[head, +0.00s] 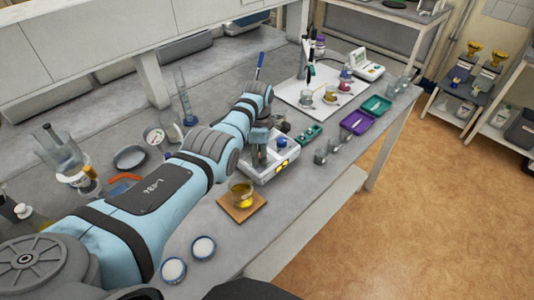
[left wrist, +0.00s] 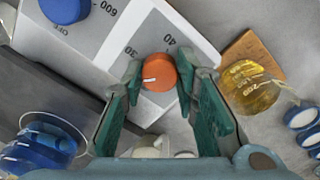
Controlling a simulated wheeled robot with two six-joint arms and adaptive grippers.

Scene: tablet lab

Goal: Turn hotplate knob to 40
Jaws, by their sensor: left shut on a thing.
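The hotplate (head: 287,161) is a white-and-grey unit on the bench, below my left arm in the head view. Its grey panel with the printed numbers 30 and 40 fills the upper middle of the left wrist view (left wrist: 190,38). The orange knob (left wrist: 160,70) sits between the green finger pads of my left gripper (left wrist: 160,82), which is shut on it. The knob's white mark points left, away from the 40. A blue knob (left wrist: 65,10) beside the 600 and OFF print is at upper left. My right gripper is not in view.
A beaker of yellow liquid (head: 241,194) stands on a brown square (head: 231,211) close in front of the hotplate. Two round white-topped dishes (head: 203,247) lie nearer the front. A green rack (head: 308,135) and purple tray (head: 357,122) are to the right.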

